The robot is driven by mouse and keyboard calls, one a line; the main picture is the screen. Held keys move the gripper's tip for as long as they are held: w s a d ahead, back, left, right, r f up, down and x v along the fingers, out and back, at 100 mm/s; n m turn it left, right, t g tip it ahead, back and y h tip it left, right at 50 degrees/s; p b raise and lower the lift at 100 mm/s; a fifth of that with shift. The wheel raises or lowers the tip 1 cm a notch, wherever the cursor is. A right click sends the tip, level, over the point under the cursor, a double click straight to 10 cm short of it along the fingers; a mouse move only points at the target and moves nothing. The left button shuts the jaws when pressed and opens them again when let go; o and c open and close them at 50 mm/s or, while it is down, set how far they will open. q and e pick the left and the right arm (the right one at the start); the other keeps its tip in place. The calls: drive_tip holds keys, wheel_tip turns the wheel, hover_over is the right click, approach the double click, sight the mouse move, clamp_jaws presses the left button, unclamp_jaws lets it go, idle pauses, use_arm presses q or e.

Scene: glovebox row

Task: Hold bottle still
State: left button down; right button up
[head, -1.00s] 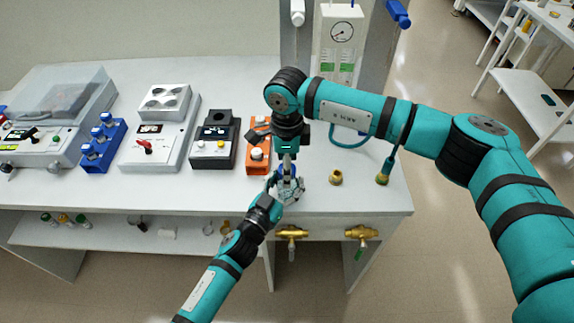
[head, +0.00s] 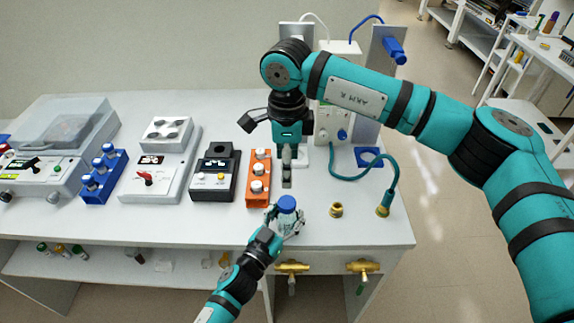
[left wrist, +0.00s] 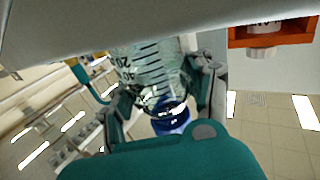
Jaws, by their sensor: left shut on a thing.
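A clear bottle with a blue cap (head: 287,203) is upright at the front of the bench, right of the orange rack. My left gripper (head: 285,219) is shut around its body from the front. In the left wrist view the graduated bottle (left wrist: 150,68) sits between the two fingers, its blue cap (left wrist: 171,119) appearing below. My right gripper (head: 287,181) points down above and behind the bottle, apart from the cap. Its fingers are seen edge-on, so their opening is unclear. The bottle's base is hidden by the left fingers.
The orange rack (head: 258,178) with white-capped bottles stands close on the left, beside a dark device (head: 214,177). A brass fitting (head: 336,210) and a teal hose (head: 394,185) are on the right. Brass valves (head: 292,267) stick out below the bench's front edge.

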use_arm(q)
drive_tip(key=shift+c, duration=1.9)
unclamp_jaws()
drive_tip(key=v, duration=1.2)
